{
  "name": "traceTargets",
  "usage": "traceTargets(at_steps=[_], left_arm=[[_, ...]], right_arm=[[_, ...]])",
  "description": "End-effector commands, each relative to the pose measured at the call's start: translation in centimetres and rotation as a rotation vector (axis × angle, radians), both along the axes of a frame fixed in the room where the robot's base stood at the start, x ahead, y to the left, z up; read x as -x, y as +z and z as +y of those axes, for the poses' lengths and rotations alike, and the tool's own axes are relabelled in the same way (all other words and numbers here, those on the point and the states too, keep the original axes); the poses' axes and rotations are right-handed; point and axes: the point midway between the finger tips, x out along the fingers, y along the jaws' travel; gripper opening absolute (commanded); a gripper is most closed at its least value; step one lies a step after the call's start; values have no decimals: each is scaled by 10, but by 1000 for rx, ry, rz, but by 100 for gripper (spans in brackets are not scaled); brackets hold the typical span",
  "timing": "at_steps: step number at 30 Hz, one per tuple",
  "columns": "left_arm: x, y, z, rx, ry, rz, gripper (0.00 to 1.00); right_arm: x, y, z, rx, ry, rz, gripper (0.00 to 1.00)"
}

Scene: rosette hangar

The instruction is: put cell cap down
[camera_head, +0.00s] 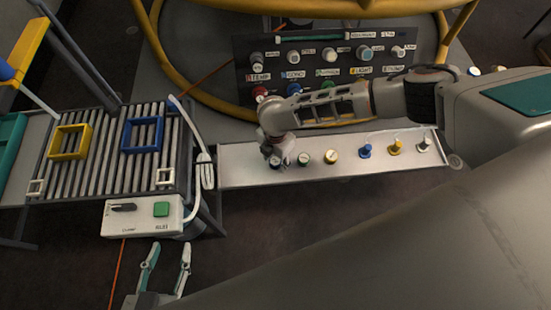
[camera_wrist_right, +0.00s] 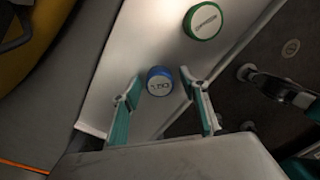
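In the right wrist view, a round blue-rimmed cap (camera_wrist_right: 160,80) with a pale, lettered top rests on the light shelf; its lettering is too small to read surely. My right gripper (camera_wrist_right: 160,85) is open, its fingers on either side of the cap with visible gaps. In the head view my right gripper (camera_head: 281,152) is above the shelf's left end and partly hides that cap (camera_head: 275,162). A green-rimmed cap (camera_wrist_right: 203,20) stands beside it. My left gripper (camera_head: 167,262) is open and empty at the lower left, apart from everything.
At left, a roller conveyor (camera_head: 100,165) carries yellow and blue frames.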

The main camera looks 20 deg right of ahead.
Motion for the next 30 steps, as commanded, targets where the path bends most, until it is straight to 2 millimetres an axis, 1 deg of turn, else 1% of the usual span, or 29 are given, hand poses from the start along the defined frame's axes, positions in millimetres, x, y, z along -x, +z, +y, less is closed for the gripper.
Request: traceTargets(at_steps=[5,8,10,14,18,21,25,30], left_arm=[[-1,1,0,-1,0,-3,40],[-5,8,1,-7,0,-16,40],[-8,12,4,-17,-1,-22,40],[-9,11,13,-53,-1,-17,40],[-2,5,27,-88,3,3,40],[3,2,28,-93,2,14,40],[6,-1,29,-93,4,21,40],[11,-7,29,-92,8,36,40]], right_arm=[[-1,4,0,0,0,-2,44],[-3,16,0,-1,0,-6,44],[-4,29,0,0,1,-10,44],[-6,59,0,-2,0,-15,44],[-5,88,1,-2,1,-14,44],[-4,104,0,-1,0,-12,44],[-3,117,0,-1,0,-8,44],[0,123,0,0,0,-1,44]])
